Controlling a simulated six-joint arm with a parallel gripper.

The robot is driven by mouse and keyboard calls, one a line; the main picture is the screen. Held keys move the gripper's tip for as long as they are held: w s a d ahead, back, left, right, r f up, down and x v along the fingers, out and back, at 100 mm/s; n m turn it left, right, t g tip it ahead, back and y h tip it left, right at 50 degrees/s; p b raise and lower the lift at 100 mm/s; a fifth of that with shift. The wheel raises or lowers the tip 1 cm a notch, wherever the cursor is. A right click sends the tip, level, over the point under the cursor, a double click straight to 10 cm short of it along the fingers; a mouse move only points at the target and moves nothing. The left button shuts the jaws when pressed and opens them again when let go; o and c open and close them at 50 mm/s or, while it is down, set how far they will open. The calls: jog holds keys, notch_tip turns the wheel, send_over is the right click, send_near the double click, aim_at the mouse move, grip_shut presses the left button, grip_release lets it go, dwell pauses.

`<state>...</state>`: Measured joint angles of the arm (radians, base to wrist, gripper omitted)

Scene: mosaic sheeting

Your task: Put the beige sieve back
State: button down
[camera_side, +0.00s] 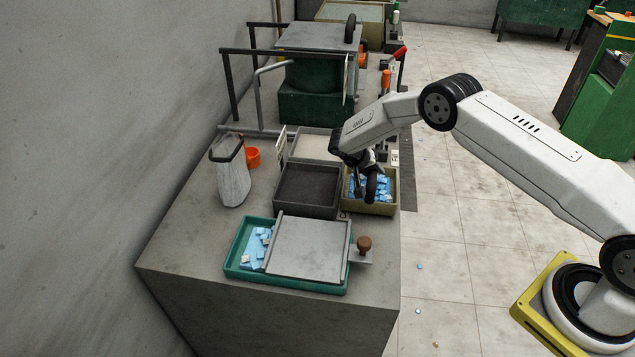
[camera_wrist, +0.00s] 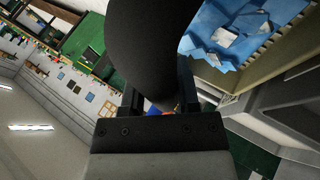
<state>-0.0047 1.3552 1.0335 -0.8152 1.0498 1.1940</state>
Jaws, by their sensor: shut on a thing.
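The beige sieve (camera_side: 369,209) is a box-shaped frame with blue tiles (camera_side: 357,186) in it, at the right edge of the bench in the side view. Its beige wall (camera_wrist: 258,75) and blue tiles also show at the upper right of the wrist view. A dark rounded handle (camera_side: 371,187) stands up at the sieve and fills the top middle of the wrist view (camera_wrist: 152,45). My gripper (camera_side: 364,170) is shut on this handle, above the tiles. I cannot tell whether the sieve rests on the bench or hangs just above it.
A dark grey tray (camera_side: 308,208) is left of the sieve, with a paler tray (camera_side: 316,146) behind. In front lies a teal tray (camera_side: 238,272) with tiles and a grey plate (camera_side: 310,247) with a brown knob. A white bag (camera_side: 232,178) and orange cup (camera_side: 253,156) stand left.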

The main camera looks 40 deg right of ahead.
jog(key=shift+f, duration=0.6)
dwell(0.3)
jog(key=shift+c, duration=1.3)
grip_release()
jog(key=shift+f, duration=0.1)
jog(key=shift+a, duration=0.1)
jog(key=v, duration=0.7)
jog(key=shift+r, duration=0.45)
jog(key=shift+a+r, duration=0.1)
jog(key=shift+a, duration=0.05)
jog(key=s+a+r+n+t+y, duration=0.1)
jog(key=s+a+r+n+y, duration=0.1)
jog(key=s+r, duration=0.3)
jog(key=s+a+r+n+t+y, duration=0.1)
jog(key=s+r, duration=0.4)
jog(key=s, duration=0.8)
jog(key=s+a+r+n+t+y, duration=0.1)
jog(key=s+a+r+n+y, duration=0.2)
jog(key=s, duration=0.7)
jog(key=shift+r+n+t+y, duration=0.4)
jog(key=shift+r+n+y, duration=0.4)
jog(key=shift+r+y, duration=0.2)
